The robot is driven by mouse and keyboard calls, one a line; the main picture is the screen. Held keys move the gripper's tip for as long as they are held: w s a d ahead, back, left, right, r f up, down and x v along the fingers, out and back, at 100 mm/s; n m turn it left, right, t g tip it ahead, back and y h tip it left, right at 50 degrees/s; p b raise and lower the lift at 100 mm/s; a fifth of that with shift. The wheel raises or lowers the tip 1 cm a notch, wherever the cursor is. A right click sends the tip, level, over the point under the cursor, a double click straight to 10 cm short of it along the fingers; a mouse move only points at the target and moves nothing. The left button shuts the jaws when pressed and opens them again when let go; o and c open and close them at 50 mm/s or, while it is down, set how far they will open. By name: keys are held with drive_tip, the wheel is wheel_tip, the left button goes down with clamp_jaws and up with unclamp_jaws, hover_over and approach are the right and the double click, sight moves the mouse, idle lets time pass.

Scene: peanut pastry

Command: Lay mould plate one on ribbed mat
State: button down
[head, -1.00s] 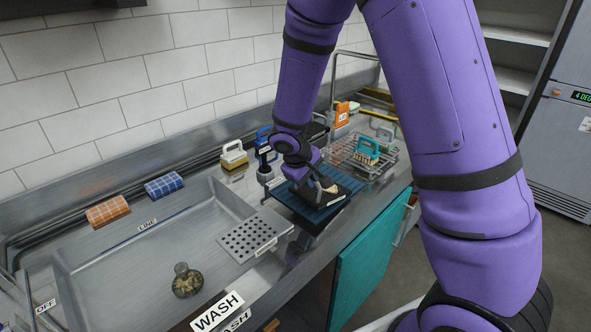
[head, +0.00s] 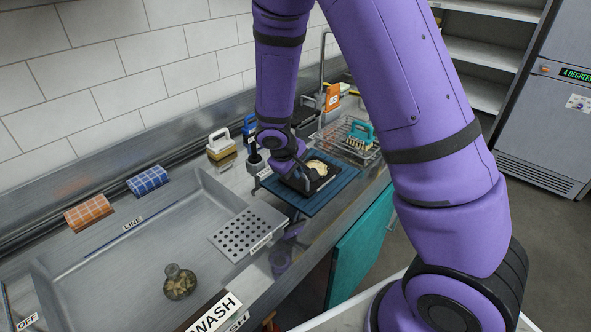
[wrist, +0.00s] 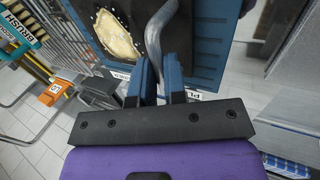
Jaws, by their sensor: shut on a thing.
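The mould plate is a dark plate with a cream half-moon shape on its face (head: 319,168). In the head view it is over the blue ribbed mat (head: 338,189) on the counter; I cannot tell whether it touches. In the wrist view the half-moon (wrist: 118,35) is at upper left, with the blue mat (wrist: 205,50) behind and to the right. My gripper (wrist: 160,72) has its blue fingers shut on the plate's curved grey metal handle (wrist: 155,38). In the head view my wrist partly hides the plate's left side.
A wire rack (head: 350,140) with a teal-handled brush (head: 359,134) stands behind the mat. A perforated drain plate (head: 248,234) and the sink basin (head: 130,265) are to the left. A white-handled brush (head: 221,146) stands at the wall.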

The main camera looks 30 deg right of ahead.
drive_tip(key=c, duration=1.2)
unclamp_jaws()
drive_tip(key=shift+r, duration=0.1)
drive_tip(key=v, duration=1.2)
drive_tip(key=s+d+r+m+t+y, duration=0.1)
drive_tip(key=s+d+r, duration=0.1)
drive_tip(key=s+r, duration=0.5)
drive_tip(key=s+d+r+m+t+y, duration=0.1)
drive_tip(key=s+r+m+y, duration=0.1)
drive_tip(key=s+r, duration=0.5)
drive_tip(key=s+d+r+m+t+y, duration=0.1)
drive_tip(key=s+d+r, duration=0.1)
drive_tip(key=s+r, duration=0.4)
drive_tip(key=shift+s+d+r+t+y, duration=0.1)
drive_tip(key=shift+s+r, duration=0.05)
drive_tip(key=shift+s, duration=0.65)
drive_tip(key=shift+s+d+r+t+y, duration=0.1)
drive_tip(key=shift+s, duration=0.65)
drive_tip(key=shift+s+d+r+t+y, duration=0.1)
drive_tip(key=shift+s+r, duration=0.05)
drive_tip(key=shift+s, duration=0.65)
